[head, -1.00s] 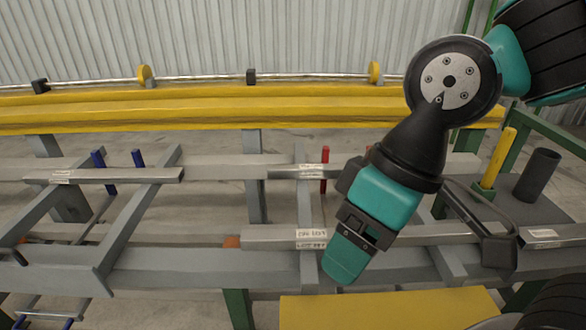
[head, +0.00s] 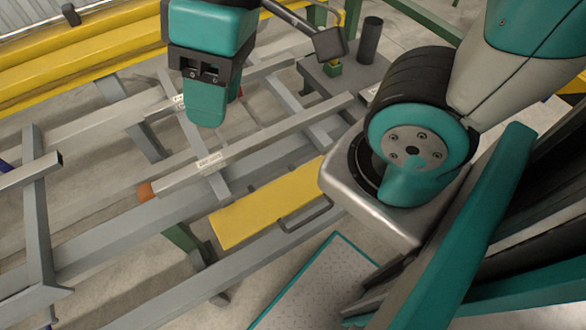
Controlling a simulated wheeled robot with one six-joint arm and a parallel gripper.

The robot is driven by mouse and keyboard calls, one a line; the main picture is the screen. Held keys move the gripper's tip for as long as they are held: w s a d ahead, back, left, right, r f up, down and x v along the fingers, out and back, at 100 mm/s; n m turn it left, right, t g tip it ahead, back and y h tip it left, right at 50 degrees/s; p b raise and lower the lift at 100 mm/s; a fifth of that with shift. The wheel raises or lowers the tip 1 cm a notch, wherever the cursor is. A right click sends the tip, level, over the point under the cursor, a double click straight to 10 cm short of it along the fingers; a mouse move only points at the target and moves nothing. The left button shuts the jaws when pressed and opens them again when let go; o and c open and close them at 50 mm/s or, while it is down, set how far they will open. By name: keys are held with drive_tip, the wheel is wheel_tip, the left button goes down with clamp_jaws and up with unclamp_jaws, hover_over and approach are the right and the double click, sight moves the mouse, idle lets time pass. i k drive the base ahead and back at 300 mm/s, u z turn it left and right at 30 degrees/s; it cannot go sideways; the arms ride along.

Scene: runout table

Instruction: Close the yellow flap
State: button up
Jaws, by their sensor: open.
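The yellow flap (head: 262,207) is a flat plate along the near side of the runout table, partly hidden on its right by my arm. A dark bar handle (head: 306,216) sticks out from its near edge. I cannot tell the flap's exact angle. My gripper (head: 217,105) points down over the table rails, above and left of the flap in the picture, apart from it. Its two teal fingers overlap in this view, open, with nothing seen between them.
A grey bar (head: 240,150) with a white label and an orange end lies across the frame between gripper and flap. A yellow beam (head: 85,50) runs behind. A dark upright tube (head: 370,40) stands on a grey plate. Bare floor shows at the lower left.

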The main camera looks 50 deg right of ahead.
sight(238, 221)
drive_tip(key=z, duration=0.45)
drive_tip(key=k, duration=1.75)
drive_tip(key=z, duration=0.05)
